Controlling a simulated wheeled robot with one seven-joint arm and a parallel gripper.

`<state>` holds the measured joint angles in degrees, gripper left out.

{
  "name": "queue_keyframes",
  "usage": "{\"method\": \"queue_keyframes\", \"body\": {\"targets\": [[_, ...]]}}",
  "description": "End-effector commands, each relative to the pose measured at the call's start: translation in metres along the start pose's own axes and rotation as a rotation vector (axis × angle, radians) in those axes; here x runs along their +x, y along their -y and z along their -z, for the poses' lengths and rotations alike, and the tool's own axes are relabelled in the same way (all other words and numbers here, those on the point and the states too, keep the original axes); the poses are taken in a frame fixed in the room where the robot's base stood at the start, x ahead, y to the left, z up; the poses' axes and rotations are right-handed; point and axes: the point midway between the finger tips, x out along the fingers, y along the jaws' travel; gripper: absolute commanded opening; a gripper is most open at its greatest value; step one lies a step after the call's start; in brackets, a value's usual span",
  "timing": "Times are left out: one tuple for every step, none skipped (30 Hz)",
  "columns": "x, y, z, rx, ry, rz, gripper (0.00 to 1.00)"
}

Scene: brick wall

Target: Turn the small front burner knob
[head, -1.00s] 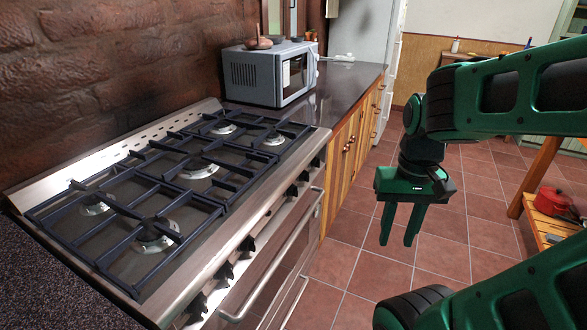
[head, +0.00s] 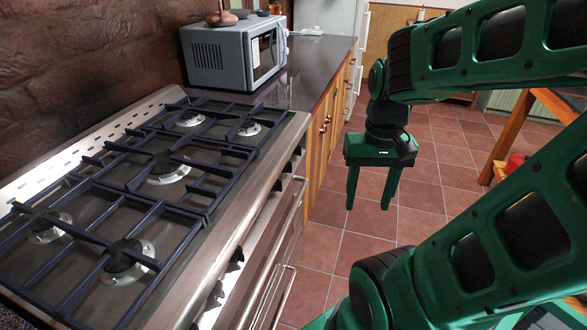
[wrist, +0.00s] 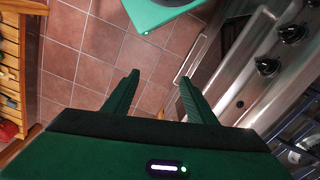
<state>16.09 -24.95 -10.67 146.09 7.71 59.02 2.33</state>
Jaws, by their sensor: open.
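The steel stove (head: 255,200) has a row of dark knobs along its front panel; one knob (head: 238,255) shows near the middle and another (head: 215,293) nearer me. In the wrist view, two black knobs (wrist: 268,66) (wrist: 292,33) are clear at the right. Which knob belongs to the small front burner (head: 250,128) cannot be told. My green gripper (head: 368,203) hangs fingers down over the floor, right of the stove front and apart from it. It is open and empty; its fingers also show in the wrist view (wrist: 158,80).
An oven handle (head: 275,245) sticks out below the knobs. Black grates (head: 150,195) cover the stovetop. A grey microwave (head: 235,55) stands on the dark counter (head: 320,60) beyond. Tiled floor (head: 325,240) is clear between the stove and my arm. A wooden table (head: 515,125) stands at right.

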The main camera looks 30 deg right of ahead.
Motion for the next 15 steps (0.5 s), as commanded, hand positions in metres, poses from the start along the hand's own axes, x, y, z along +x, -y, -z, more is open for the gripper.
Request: {"method": "queue_keyframes", "body": {"targets": [[0.006, 0.002, 0.009, 0.028, 0.020, -0.004, 0.52], [0.009, 0.004, 0.014, 0.046, 0.029, -0.004, 0.52], [0.015, 0.006, 0.022, 0.072, 0.041, -0.001, 0.52], [0.019, 0.009, 0.027, 0.093, 0.052, 0.002, 0.52], [0.024, 0.011, 0.034, 0.113, 0.062, 0.007, 0.52], [0.031, 0.014, 0.041, 0.141, 0.078, 0.015, 0.52], [0.036, 0.017, 0.046, 0.162, 0.089, 0.022, 0.52], [0.042, 0.019, 0.052, 0.184, 0.100, 0.030, 0.52], [0.050, 0.022, 0.059, 0.212, 0.117, 0.042, 0.52], [0.056, 0.024, 0.064, 0.233, 0.130, 0.053, 0.52], [0.062, 0.027, 0.069, 0.254, 0.144, 0.065, 0.52], [0.071, 0.030, 0.076, 0.285, 0.161, 0.082, 0.52], [0.077, 0.032, 0.080, 0.308, 0.176, 0.096, 0.52], [0.084, 0.034, 0.085, 0.332, 0.191, 0.111, 0.52], [0.092, 0.037, 0.091, 0.363, 0.211, 0.133, 0.52]]}}
